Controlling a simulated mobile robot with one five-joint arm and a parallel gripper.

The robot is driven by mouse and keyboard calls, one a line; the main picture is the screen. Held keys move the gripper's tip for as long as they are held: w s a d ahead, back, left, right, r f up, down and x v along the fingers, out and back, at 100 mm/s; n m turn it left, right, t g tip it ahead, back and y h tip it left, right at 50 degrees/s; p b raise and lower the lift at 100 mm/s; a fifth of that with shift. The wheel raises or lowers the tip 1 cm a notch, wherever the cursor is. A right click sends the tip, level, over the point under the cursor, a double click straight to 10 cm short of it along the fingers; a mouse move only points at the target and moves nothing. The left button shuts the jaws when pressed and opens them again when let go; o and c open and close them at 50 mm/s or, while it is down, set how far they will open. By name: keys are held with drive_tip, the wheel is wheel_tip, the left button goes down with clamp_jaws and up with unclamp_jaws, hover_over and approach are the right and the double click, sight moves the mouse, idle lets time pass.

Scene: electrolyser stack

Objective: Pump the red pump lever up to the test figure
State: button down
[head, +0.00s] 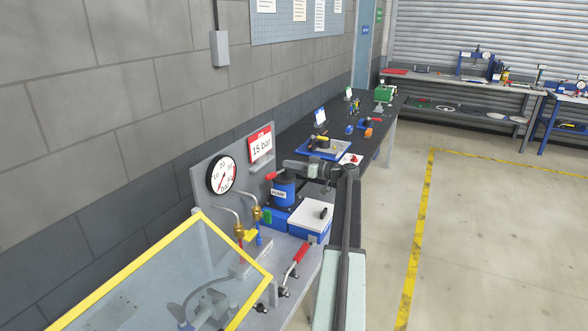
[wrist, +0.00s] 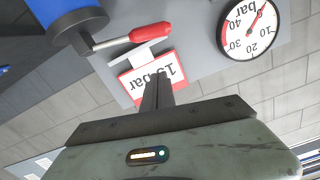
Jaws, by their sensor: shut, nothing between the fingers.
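The red pump lever (wrist: 150,33) sticks out on a metal rod from the blue pump (wrist: 68,18) in the wrist view. In the head view the blue pump (head: 284,192) stands on the bench with the red lever tip (head: 271,176) at its upper left. The sign (head: 261,146) reads 15 bar. The round gauge (head: 221,175) has its needle near the low end; it also shows in the wrist view (wrist: 248,30). My gripper (wrist: 157,82) is shut and empty, in front of the sign and apart from the lever. In the head view it (head: 287,164) is near the pump's top.
A clear yellow-framed cover (head: 170,280) stands at the front left. A second red-handled lever (head: 301,253) lies at the bench front. A white-topped blue box (head: 311,217) sits right of the pump. Brass fittings (head: 256,213) stand below the gauge. Open floor lies right.

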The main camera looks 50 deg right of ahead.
sight(276, 173)
drive_tip(key=w+a+f+b, duration=0.2)
drive_tip(key=w+f+b, duration=0.2)
drive_tip(key=w, duration=0.1)
idle(0.3)
